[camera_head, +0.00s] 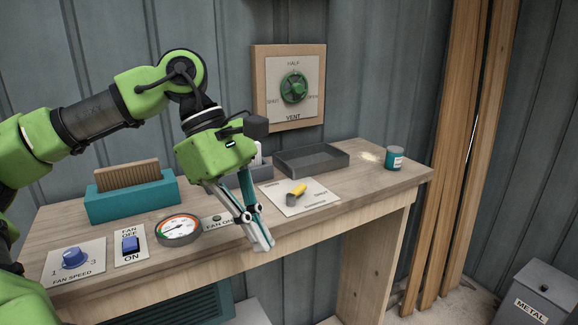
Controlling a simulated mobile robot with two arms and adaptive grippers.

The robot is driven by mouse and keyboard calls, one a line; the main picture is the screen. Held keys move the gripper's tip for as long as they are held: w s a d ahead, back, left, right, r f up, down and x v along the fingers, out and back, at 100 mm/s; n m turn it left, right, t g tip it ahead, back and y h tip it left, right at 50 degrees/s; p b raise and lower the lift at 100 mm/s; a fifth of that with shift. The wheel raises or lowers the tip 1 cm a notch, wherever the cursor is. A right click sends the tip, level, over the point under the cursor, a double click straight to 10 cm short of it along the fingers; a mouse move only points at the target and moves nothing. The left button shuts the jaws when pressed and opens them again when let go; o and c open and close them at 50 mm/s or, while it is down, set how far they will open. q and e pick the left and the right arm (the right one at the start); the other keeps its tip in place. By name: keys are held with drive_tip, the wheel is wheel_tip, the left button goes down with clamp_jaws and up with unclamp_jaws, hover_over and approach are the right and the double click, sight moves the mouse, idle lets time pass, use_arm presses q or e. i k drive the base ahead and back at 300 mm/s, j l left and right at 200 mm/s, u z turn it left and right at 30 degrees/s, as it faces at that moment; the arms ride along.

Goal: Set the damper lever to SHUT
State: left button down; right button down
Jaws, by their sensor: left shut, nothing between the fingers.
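A yellow-ended lever (296,193) sits on a pale plate (318,195) on the workbench; the plate's lettering is too small to read. The lever's yellow end points up and to the right. On the wall, a green round vent handle (293,88) is mounted on a board marked HALF at the top, OPEN at the right, VENT below and what looks like SHUT at the left. My left gripper (262,243) is shut and empty, pointing down by the bench's front edge, left of the lever plate and apart from the lever. My right gripper is out of view.
The workbench (395,182) holds a teal brush holder (130,199), gauge (178,229), fan switch (130,244), fan speed knob (75,258), dark tray (312,159) and teal can (394,158). Free bench lies right of the plate. A metal bin (535,292) stands on the floor.

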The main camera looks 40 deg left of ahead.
sight(291, 197)
drive_tip(key=i+j, duration=0.55)
drive_tip(key=j, duration=0.15)
drive_tip(key=i+j, duration=0.55)
drive_tip(key=j, duration=0.1)
